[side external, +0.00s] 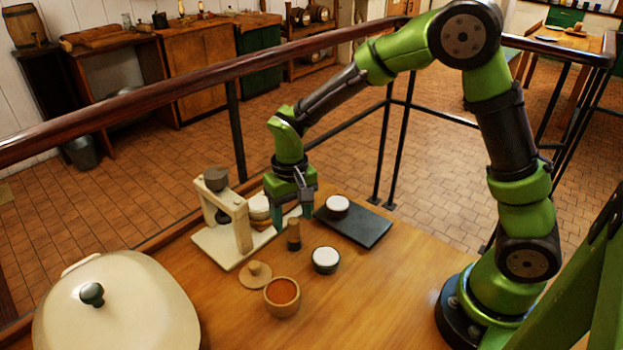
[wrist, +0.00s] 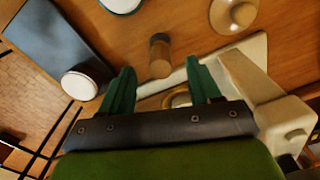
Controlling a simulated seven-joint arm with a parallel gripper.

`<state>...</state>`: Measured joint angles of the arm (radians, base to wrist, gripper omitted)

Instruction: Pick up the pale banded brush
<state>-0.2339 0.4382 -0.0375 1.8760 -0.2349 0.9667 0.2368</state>
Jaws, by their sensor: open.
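A small upright brown cylinder (side external: 294,235) with a dark end and a lighter band stands on the wooden table. It also shows in the wrist view (wrist: 160,55). It may be the banded brush, but bristles cannot be made out. My gripper (side external: 293,212) points down over the table beside the pale stand, with its green fingers apart and nothing between them. In the wrist view the cylinder is just beyond the gap between the fingertips (wrist: 158,72), apart from both fingers. A pale round item (side external: 259,207) sits at the stand, partly hidden by the gripper.
The pale stand (side external: 243,235) is close on the left. A dark slate (side external: 370,228) bears a white-topped cup (side external: 337,206). A dark white-filled cup (side external: 326,260), a wooden bowl (side external: 282,297) and a knobbed lid (side external: 256,275) are nearer. A large cream pot (side external: 120,310) fills the front left.

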